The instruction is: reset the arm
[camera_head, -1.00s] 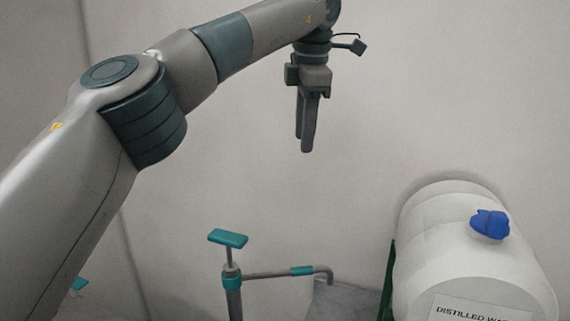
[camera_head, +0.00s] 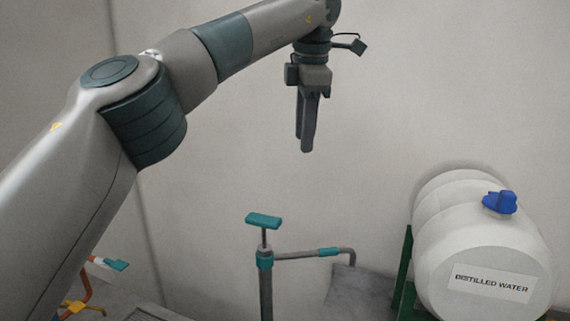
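My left arm comes in from the left and reaches up across the view. My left gripper (camera_head: 307,124) hangs from it, pointing down, in front of the bare wall. Its two fingers look close together and seen nearly edge-on, so I cannot tell whether they are open or shut. I see nothing held in it. It is high above a grey hand pump (camera_head: 265,283) with a teal handle. My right gripper is not in view.
A white tank labelled distilled water (camera_head: 478,250), with a blue cap (camera_head: 500,202), lies on a green stand (camera_head: 404,275) at right. A grey surface (camera_head: 353,296) is beside the pump. An orange pipe with a teal handle (camera_head: 117,264) is at lower left. Free room surrounds the gripper.

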